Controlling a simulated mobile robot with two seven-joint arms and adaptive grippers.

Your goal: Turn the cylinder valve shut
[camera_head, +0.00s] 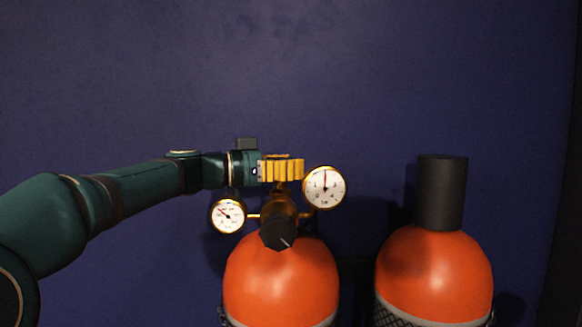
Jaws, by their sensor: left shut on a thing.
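An orange cylinder (281,283) stands upright at the lower middle, with a brass valve and regulator on top. The valve's yellow ribbed handwheel (286,170) sits at the top of the brass fitting (280,207). My left arm comes in from the left at handwheel height. My left gripper (267,169) is shut on the handwheel from its left side; its fingers are mostly hidden. A black knob (277,233) faces me below. My right gripper is not in view.
Two round white gauges flank the valve, one at left (228,215) and a larger one at right (324,187), close to the handwheel. A second orange cylinder (434,270) with a black cap (442,193) stands at right. A dark blue wall (400,80) is behind.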

